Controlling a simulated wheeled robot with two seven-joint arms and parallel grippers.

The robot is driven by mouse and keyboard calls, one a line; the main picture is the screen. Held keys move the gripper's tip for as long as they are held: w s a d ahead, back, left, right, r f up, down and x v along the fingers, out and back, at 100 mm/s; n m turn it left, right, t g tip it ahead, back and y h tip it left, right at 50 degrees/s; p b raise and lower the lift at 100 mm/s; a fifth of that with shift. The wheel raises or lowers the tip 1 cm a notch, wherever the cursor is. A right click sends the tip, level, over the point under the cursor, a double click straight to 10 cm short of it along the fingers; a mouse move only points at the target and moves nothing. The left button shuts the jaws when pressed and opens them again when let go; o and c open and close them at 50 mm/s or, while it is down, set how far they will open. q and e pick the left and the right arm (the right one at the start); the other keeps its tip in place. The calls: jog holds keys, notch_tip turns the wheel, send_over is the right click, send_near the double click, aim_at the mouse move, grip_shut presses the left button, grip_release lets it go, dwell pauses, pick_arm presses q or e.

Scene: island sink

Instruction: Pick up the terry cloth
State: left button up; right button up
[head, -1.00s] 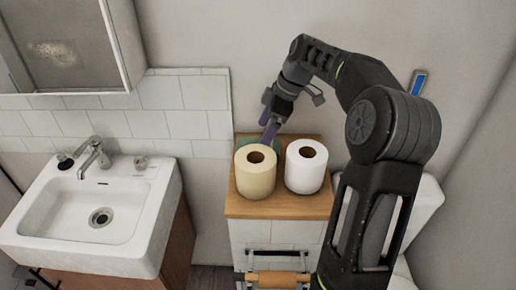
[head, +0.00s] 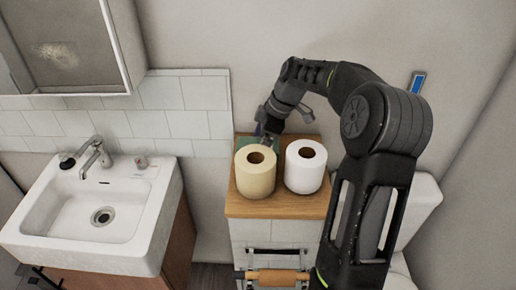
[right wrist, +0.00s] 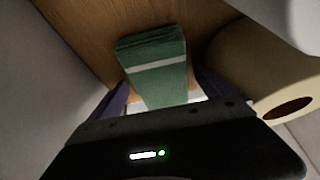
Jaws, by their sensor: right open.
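The green terry cloth (right wrist: 155,65), folded with a pale stripe, lies on the wooden top behind the beige roll. In the head view a part of the cloth (head: 243,142) shows behind that roll. My right gripper (head: 262,128) reaches down behind the rolls. In the right wrist view the purple fingers of my right gripper (right wrist: 158,104) are open, one on each side of the cloth, whose near end lies between them. Whether they touch it cannot be told. My left gripper is not in view.
A beige toilet roll (head: 255,178) and a white toilet roll (head: 306,172) stand close in front of my right gripper on the wooden shelf top (head: 280,208). The wall is close behind. A sink (head: 95,215) stands to the left.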

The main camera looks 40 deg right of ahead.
jog(key=shift+c, duration=0.4)
jog(key=c, duration=1.4)
jog(key=shift+o, duration=0.2)
notch_tip(320, 180, up, 10)
jog(key=shift+r+b, duration=0.1)
jog(key=shift+b, duration=0.4)
jog(key=o, duration=0.8)
jog(key=c, duration=0.7)
jog(key=shift+o, duration=0.2)
